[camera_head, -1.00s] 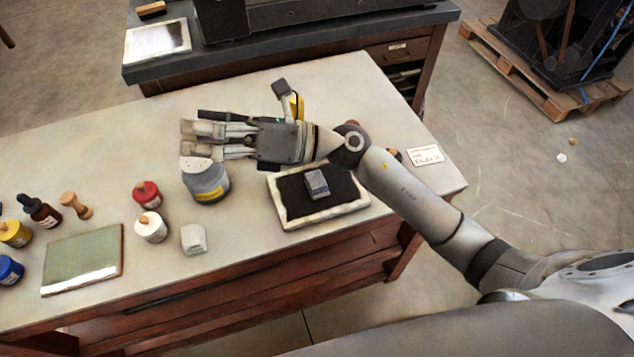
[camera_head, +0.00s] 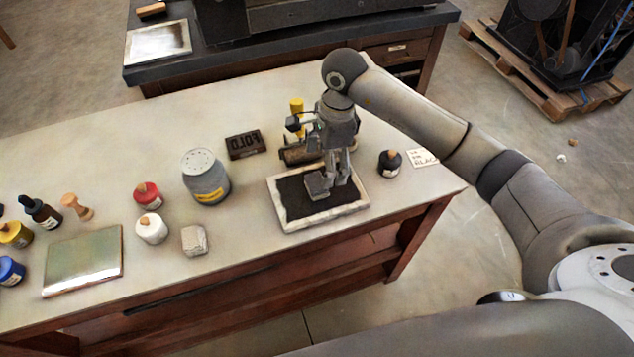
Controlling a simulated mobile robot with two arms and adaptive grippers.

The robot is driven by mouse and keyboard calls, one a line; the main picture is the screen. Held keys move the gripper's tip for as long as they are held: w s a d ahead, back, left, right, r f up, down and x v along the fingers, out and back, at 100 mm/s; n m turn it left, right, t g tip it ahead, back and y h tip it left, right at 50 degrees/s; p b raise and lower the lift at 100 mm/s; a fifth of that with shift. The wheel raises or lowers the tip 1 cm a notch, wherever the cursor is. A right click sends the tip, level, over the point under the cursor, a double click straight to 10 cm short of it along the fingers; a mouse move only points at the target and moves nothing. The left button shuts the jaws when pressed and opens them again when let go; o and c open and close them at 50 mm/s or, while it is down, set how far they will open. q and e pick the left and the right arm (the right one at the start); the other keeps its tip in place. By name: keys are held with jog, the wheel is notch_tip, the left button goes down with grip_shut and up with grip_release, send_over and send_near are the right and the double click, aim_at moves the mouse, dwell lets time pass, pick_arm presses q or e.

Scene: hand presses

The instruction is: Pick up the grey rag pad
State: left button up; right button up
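A small grey block, which looks like the grey rag pad, sat on the black bed of a pale-rimmed tray (camera_head: 283,221) in the earlier frame. That spot is now covered by my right gripper (camera_head: 328,184), which points down with its fingertips low over the black bed. Grey fingertips and grey block blend there, so I cannot tell whether the fingers are around it or closed on it. A second pale grey, cloth-like block (camera_head: 194,239) lies on the table left of the tray. My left gripper is not in view.
A large grey tin (camera_head: 206,180) stands left of the tray. A roller (camera_head: 301,153) and dark type block (camera_head: 246,144) lie behind it. A black bottle (camera_head: 390,163) stands right of it. Several small bottles and a glass-like plate (camera_head: 84,259) fill the table's left side.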

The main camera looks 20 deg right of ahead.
aim_at(317, 180)
jog(key=f, duration=0.2)
jog(key=shift+a+f, duration=0.25)
jog(key=shift+f, duration=0.15)
jog(key=f, duration=0.1)
jog(key=f+p, duration=0.1)
jog(key=a+f+p, duration=0.1)
jog(key=f, duration=0.1)
jog(key=shift+w+a, duration=0.1)
jog(key=shift+w, duration=0.2)
jog(key=shift+f, duration=0.6)
jog(key=c, duration=1.2)
jog(key=shift+o, duration=0.2)
jog(key=shift+w+r, duration=0.1)
